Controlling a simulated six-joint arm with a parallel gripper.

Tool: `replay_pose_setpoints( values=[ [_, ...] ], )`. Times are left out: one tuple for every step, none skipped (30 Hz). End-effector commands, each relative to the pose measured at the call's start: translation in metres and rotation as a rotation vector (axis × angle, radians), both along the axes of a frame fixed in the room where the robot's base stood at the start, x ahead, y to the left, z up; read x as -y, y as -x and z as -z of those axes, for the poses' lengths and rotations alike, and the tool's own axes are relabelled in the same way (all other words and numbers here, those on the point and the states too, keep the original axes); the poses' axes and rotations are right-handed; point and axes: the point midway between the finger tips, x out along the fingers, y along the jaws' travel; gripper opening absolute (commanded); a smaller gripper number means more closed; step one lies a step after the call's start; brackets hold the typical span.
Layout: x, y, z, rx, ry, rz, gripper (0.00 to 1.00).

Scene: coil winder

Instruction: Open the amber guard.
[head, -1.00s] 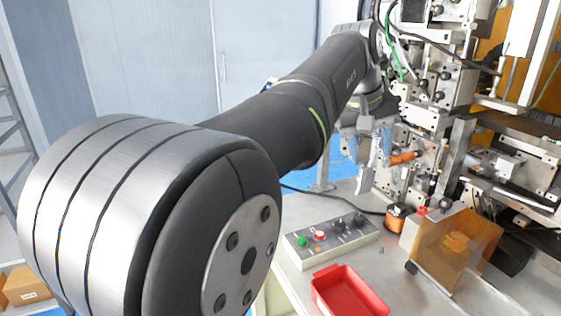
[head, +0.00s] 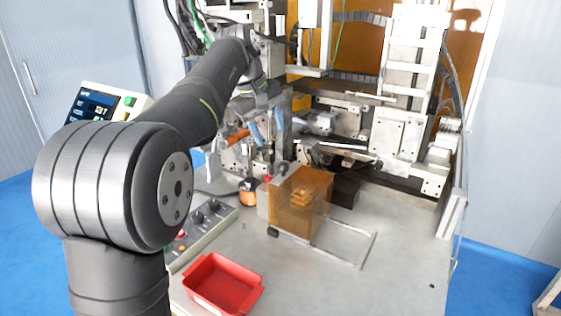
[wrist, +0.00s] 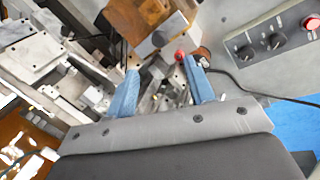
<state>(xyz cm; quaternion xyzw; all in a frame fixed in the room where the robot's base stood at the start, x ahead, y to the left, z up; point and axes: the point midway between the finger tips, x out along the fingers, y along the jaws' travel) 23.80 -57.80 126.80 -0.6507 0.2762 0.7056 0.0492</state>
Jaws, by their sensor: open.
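The amber guard (head: 312,217) is a see-through box-like cover on the bench, with an orange piece showing through it. A small black knob (head: 273,233) is at its lower front corner. In the wrist view the guard (wrist: 138,13) is at the top, beyond the fingertips. My gripper (head: 268,132) has blue fingers and is above and behind the guard, apart from it. In the wrist view my gripper (wrist: 161,70) is open, with a clear gap and nothing held between the fingers.
A red tray (head: 222,285) and a grey control box (head: 205,225) are at the front left. A thin metal rail frame (head: 362,250) lies right of the guard. An orange spool (head: 249,192) stands left of it. Winder machinery (head: 400,140) fills the back. The front right bench is clear.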

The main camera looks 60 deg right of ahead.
Motion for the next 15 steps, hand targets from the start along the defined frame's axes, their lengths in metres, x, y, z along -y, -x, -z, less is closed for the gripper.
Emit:
replay_pose_setpoints(
  values=[
    [0.003,0.002,0.011,-0.002,-0.003,0.001,0.49],
    [0.005,0.004,0.018,-0.001,-0.003,0.002,0.49],
    [0.007,0.005,0.026,-0.001,-0.003,0.002,0.49],
    [0.009,0.006,0.032,-0.001,-0.003,0.002,0.49],
    [0.011,0.007,0.039,-0.002,-0.003,0.001,0.49],
    [0.014,0.008,0.047,-0.002,-0.003,0.001,0.49],
    [0.015,0.009,0.053,-0.002,-0.003,0.001,0.49],
    [0.017,0.009,0.058,-0.002,-0.003,0.001,0.49],
    [0.02,0.01,0.065,-0.001,-0.003,0.001,0.49],
    [0.021,0.011,0.07,-0.001,-0.003,0.0,0.49],
    [0.022,0.012,0.075,-0.001,-0.003,0.001,0.49],
    [0.024,0.013,0.08,0.0,-0.001,0.0,0.49],
    [0.025,0.014,0.084,0.0,-0.001,0.0,0.49],
    [0.026,0.014,0.087,0.0,-0.001,0.0,0.49],
    [0.028,0.015,0.091,0.0,-0.001,0.0,0.49]
  ],
)
